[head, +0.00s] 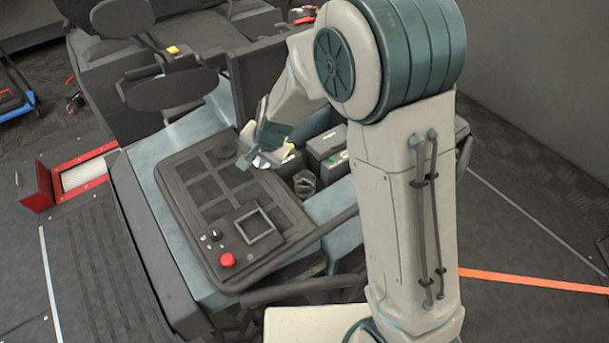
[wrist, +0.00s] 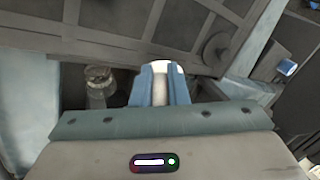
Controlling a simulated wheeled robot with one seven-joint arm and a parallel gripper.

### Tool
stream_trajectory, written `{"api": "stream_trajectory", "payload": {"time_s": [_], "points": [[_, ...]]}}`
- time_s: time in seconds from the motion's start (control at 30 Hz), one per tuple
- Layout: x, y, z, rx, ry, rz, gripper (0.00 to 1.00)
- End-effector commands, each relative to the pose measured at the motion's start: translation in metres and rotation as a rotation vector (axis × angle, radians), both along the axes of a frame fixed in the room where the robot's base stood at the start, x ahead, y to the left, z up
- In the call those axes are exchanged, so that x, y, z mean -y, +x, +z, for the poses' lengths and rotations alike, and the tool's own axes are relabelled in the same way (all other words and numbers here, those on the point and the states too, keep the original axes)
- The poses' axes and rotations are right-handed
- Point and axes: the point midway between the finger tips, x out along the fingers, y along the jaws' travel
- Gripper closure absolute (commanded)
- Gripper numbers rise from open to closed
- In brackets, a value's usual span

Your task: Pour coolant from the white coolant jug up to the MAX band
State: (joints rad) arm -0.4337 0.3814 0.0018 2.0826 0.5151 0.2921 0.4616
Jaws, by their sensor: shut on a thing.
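My gripper (wrist: 159,88) is shut on a white thing (wrist: 160,68), of which only a narrow strip shows between the fingers in the wrist view. It fits the white coolant jug, but its shape and spout are hidden. In the head view my gripper (head: 258,160) is over the right edge of the dark panel, and a small white and yellowish patch (head: 289,152) shows beside it. A clear round vessel (head: 305,183) stands in the recess right of the panel. It also shows left of my fingers in the wrist view (wrist: 98,80). No MAX band or coolant level is readable.
The dark panel (head: 190,170) has a red button (head: 228,260) and a raised square frame (head: 255,227). A dark box with a green mark (head: 328,147) stands close behind the vessel. A black rail (head: 300,255) runs along the panel's front. Open floor lies at right.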

Motion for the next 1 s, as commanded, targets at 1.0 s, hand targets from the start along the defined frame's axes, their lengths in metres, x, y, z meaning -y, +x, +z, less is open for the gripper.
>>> {"api": "stream_trajectory", "payload": {"time_s": [1.0], "points": [[0.021, 0.003, -0.008, -0.067, 0.627, -0.003, 1.0]]}}
